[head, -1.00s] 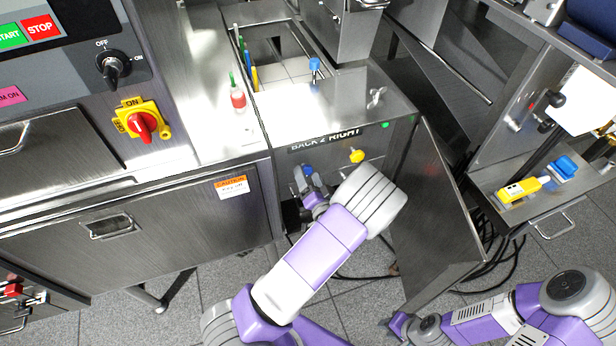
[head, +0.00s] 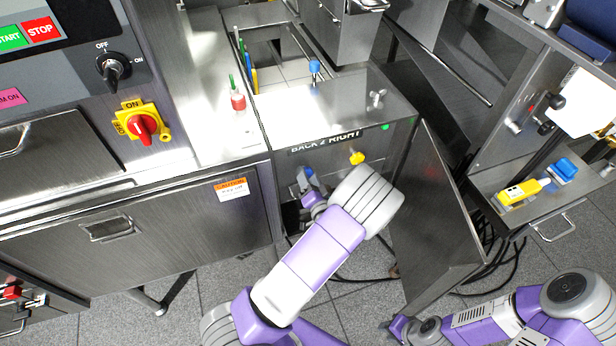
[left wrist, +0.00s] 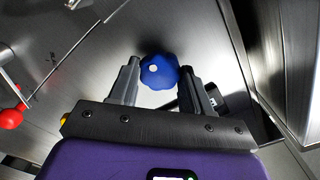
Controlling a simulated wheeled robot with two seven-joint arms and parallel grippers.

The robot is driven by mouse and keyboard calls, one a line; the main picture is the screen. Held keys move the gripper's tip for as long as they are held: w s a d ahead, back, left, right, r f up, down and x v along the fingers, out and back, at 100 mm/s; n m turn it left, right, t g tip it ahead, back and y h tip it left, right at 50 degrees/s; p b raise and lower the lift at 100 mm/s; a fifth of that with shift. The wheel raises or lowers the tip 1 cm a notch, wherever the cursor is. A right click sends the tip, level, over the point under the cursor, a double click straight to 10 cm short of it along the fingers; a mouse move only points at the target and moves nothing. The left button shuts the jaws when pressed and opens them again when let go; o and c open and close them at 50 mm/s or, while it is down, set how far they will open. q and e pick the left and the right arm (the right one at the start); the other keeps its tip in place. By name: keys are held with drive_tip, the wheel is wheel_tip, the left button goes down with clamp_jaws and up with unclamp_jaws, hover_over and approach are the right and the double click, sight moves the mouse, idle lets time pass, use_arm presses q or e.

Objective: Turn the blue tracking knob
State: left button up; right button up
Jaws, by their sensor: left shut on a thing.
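The blue knob (head: 309,172) is on the front panel of the steel cabinet, below the "BACK 2 RIGHT" label. In the left wrist view the lobed blue knob (left wrist: 159,72) sits between the two grey fingertips. My left gripper (head: 306,181) is shut on it. In the head view the gripper and wrist hide part of the knob. My right gripper (head: 398,327) is low at the right, away from the panel, and its fingers are too small to read.
A yellow knob (head: 357,157) sits just right of the blue one on the same panel. An open steel door (head: 440,220) stands right of my left forearm. A second blue knob (head: 314,67) is on the cabinet top. Cables lie on the floor behind the door.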

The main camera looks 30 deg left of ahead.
use_arm(q)
drive_tip(key=shift+r+m+p, duration=0.15)
drive_tip(key=shift+m+p, duration=1.15)
drive_tip(key=shift+m, duration=0.2)
drive_tip(key=m+p, duration=0.1)
drive_tip(key=m, duration=0.1)
drive_tip(key=shift+m+p, duration=0.3)
drive_tip(key=shift+p, duration=0.05)
drive_tip(key=m+p, duration=0.1)
drive_tip(key=m, duration=0.2)
drive_tip(key=shift+f+m+p, duration=0.2)
drive_tip(key=shift+m+p, duration=0.3)
drive_tip(key=shift+m, duration=1.2)
drive_tip(key=o, duration=1.1)
drive_tip(key=shift+c, duration=0.2)
drive_tip(key=shift+d, duration=0.1)
